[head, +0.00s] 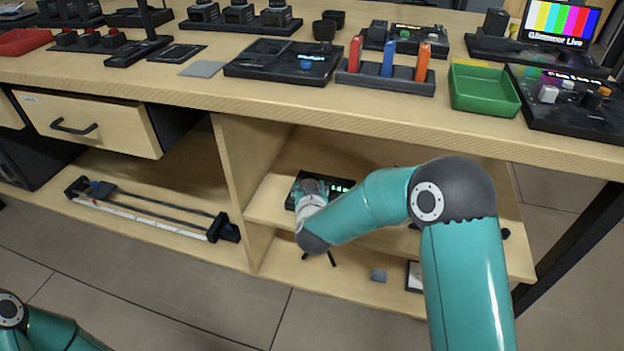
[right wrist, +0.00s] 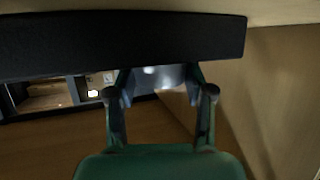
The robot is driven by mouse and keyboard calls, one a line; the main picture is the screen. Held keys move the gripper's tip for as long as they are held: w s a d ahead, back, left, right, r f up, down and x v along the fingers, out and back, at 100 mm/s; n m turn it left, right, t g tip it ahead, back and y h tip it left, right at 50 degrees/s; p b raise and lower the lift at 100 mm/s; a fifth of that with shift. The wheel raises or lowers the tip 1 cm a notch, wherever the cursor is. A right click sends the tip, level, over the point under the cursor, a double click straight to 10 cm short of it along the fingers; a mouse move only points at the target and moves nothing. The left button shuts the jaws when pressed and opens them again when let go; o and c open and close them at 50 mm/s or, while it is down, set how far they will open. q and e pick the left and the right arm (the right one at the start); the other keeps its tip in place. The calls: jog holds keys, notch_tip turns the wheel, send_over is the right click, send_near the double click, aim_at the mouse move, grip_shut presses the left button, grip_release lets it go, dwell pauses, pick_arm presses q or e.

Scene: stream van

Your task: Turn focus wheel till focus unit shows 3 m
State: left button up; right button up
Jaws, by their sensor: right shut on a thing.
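The focus unit, a black box with a lit green display (head: 342,184), sits on the upper shelf under the table. Its reading is too small to make out. My right gripper (head: 312,188) reaches into the shelf at the unit's left part and hides some of it. In the right wrist view my right gripper (right wrist: 160,82) is shut on a shiny grey-blue piece (right wrist: 158,75), which seems to be the focus wheel. A black box edge (right wrist: 120,42), likely the focus unit's, spans the view behind it. My left gripper is out of view; only part of my left arm shows.
A wooden divider (head: 238,185) stands left of the shelf, and the tabletop (head: 150,75) overhangs it. A rail slider (head: 150,208) lies in the left bay. Various panels and a green tray (head: 484,108) are on top.

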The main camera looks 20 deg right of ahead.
jog(key=shift+a+r+m+h+p, duration=0.2)
jog(key=shift+m+h+p, duration=0.1)
jog(key=shift+h+p, duration=0.1)
jog(key=shift+d+f+m+g+h, duration=0.15)
jog(key=shift+m+g+h, duration=0.15)
jog(key=shift+m+h, duration=0.1)
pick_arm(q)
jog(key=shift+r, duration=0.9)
pick_arm(e)
jog(key=o, duration=1.2)
jog(key=shift+c, duration=0.2)
jog(key=v, duration=1.2)
jog(key=shift+f, duration=0.2)
